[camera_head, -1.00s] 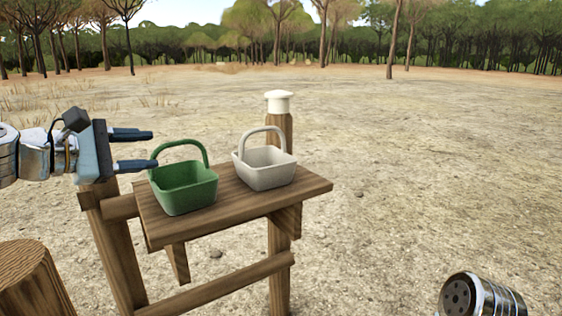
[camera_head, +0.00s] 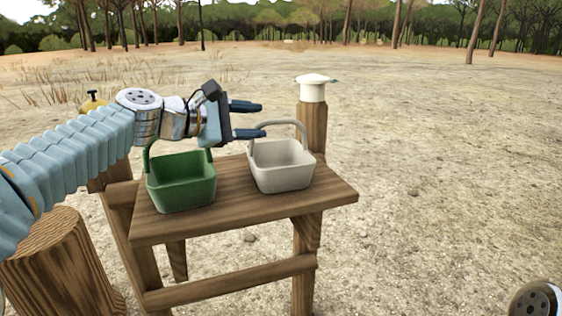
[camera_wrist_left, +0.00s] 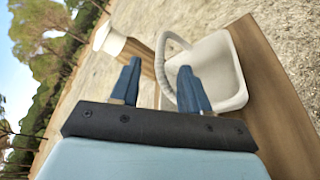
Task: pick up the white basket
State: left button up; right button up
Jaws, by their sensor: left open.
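The white basket (camera_head: 281,166) stands upright on the wooden bench, right of the green basket (camera_head: 181,181). Its arched handle is raised. In the left wrist view the white basket (camera_wrist_left: 212,72) is ahead of the fingers, with its handle (camera_wrist_left: 166,52) arching toward the gap between them. My left gripper (camera_head: 262,120) is open and empty. It is at handle height at the left of the white basket, with the near finger close to the handle's left side; I cannot tell whether they touch. My right gripper is out of view.
The wooden bench (camera_head: 250,219) has bare top in front of both baskets. A wooden post with a white cap (camera_head: 312,88) rises behind the white basket. A stump (camera_head: 58,262) stands at the lower left. Open dirt lies to the right.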

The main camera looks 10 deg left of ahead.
aim_at(271, 122)
pick_arm(q)
jog(key=p+x, duration=0.1)
jog(key=x, duration=0.5)
jog(key=shift+w+d+f, duration=0.1)
jog(key=shift+d+f, duration=0.05)
jog(key=shift+d, duration=0.15)
grip_shut()
